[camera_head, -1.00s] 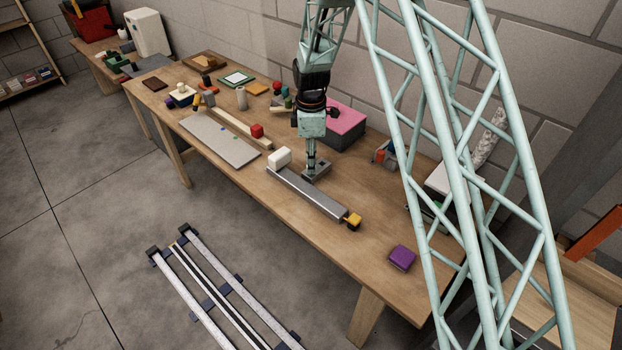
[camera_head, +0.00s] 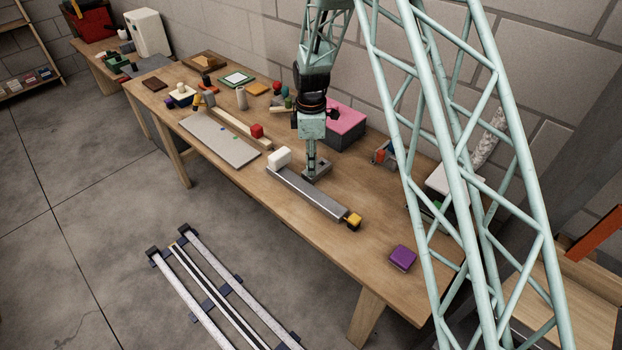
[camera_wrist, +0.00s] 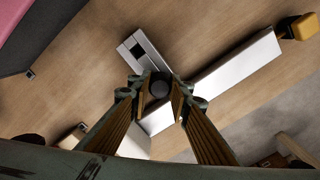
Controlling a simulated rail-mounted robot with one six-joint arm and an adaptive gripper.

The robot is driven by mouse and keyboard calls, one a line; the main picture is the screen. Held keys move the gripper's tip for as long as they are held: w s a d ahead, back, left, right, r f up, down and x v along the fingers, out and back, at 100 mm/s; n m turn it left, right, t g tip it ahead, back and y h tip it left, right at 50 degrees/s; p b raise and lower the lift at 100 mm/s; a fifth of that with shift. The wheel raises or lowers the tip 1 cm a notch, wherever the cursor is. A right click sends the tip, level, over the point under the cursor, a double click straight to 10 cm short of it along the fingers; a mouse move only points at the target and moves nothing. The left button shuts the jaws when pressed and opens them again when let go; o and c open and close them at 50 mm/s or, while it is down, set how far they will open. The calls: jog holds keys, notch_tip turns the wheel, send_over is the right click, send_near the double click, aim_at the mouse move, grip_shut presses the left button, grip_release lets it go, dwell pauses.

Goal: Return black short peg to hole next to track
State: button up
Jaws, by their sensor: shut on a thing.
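The black short peg (camera_wrist: 158,86) is between the fingertips of my gripper (camera_wrist: 159,92), seen end-on in the wrist view. My gripper is shut on it. A small grey block (camera_wrist: 141,54) with a dark recess lies right beside the fingertips, next to the long silver track (camera_wrist: 225,78). In the head view my gripper (camera_head: 311,172) points down over the grey block (camera_head: 322,168), beside the track (camera_head: 308,192). The peg and its hole are hidden there. I cannot tell whether the peg's tip is inside the hole.
A white block (camera_head: 279,158) stands at the track's far-left end and a yellow-black block (camera_head: 352,220) at its near-right end. A grey box with a pink top (camera_head: 341,122) stands behind my gripper. A purple block (camera_head: 402,257) lies to the right. Bare table lies between them.

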jog(key=shift+f, duration=0.1)
jog(key=o, duration=1.1)
jog(key=shift+r, duration=0.2)
notch_tip(320, 180, up, 12)
jog(key=shift+f, duration=0.2)
dwell(0.4)
dwell(0.3)
